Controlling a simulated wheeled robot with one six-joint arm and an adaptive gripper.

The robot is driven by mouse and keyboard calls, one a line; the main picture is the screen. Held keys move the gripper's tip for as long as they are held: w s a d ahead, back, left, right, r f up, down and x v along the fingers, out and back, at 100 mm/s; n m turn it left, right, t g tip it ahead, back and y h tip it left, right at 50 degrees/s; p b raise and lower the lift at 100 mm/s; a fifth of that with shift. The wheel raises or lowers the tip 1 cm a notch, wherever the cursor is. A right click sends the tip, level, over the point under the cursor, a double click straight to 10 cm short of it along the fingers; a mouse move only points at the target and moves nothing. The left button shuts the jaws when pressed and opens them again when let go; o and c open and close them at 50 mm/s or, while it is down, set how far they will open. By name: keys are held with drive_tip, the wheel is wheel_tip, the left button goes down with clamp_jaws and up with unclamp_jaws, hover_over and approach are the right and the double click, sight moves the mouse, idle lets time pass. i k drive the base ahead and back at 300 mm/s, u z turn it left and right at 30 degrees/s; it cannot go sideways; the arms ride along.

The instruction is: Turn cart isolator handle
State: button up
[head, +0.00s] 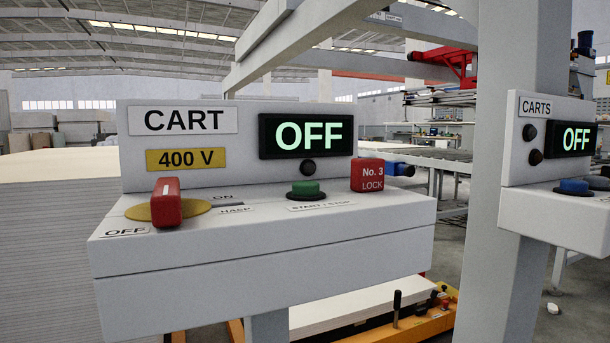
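The cart isolator handle (167,203) is a red block with a white line on it. It sits on a yellow disc (203,211) at the left of the grey cart control box (260,255). The white line points roughly toward the front, near the "OFF" label (125,232); the "ON" label (223,197) lies to its right. The display (306,135) on the back panel reads "OFF". My gripper is not in view, and nothing touches the handle.
A grey post (515,170) and a second "CARTS" panel (546,137) are at the right. An orange cart (425,325) is below. Space in front of the box looks clear.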

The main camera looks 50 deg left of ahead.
sight(165, 200)
drive_tip(key=z, duration=0.4)
drive_tip(key=k, duration=0.85)
drive_tip(key=u, duration=1.1)
